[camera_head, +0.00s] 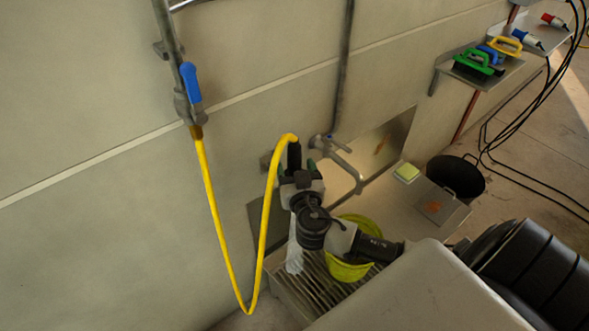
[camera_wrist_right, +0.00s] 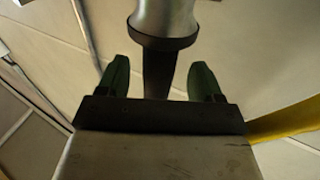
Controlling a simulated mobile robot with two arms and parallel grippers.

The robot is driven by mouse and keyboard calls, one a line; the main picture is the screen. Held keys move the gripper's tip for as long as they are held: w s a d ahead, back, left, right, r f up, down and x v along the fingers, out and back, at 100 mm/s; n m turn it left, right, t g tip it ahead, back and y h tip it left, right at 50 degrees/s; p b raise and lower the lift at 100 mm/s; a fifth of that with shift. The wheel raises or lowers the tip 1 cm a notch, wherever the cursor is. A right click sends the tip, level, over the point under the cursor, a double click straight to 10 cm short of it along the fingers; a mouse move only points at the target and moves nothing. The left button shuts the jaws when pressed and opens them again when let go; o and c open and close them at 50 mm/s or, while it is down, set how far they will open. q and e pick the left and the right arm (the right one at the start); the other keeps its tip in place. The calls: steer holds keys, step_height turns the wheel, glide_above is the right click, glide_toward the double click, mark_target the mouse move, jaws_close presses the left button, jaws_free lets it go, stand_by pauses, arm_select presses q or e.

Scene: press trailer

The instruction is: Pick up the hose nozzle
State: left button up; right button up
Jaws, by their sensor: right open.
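The hose nozzle (camera_head: 294,154) is the dark upright piece at the end of the yellow hose (camera_head: 268,205), beside the wall tap. My right gripper (camera_head: 297,170) is right at it, reaching up from below. In the right wrist view, the green fingertips of my right gripper (camera_wrist_right: 160,80) stand apart on either side of a dark upright part of the nozzle (camera_wrist_right: 159,72), with a gap on each side. A metal collar with a dark rim is above it. The nozzle's lower part is hidden behind the gripper body. My left gripper is not in view.
A metal tap (camera_head: 340,160) is close right of the nozzle. A blue-handled valve (camera_head: 191,85) feeds the hose. A shelf (camera_head: 485,78) with brushes and a black bucket (camera_head: 455,177) are to the right.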

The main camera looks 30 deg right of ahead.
steer(key=p+x, duration=0.1)
steer(key=x, duration=0.3)
steer(key=shift+d, duration=0.1)
steer(key=shift+s, duration=0.1)
steer(key=c, duration=1)
step_height(320, 180, up, 32)
steer(key=p, duration=1.1)
steer(key=shift+f, duration=0.2)
stand_by(0.5)
steer(key=s, duration=1)
steer(key=shift+d, duration=0.35)
stand_by(0.4)
steer(key=shift+f, duration=0.15)
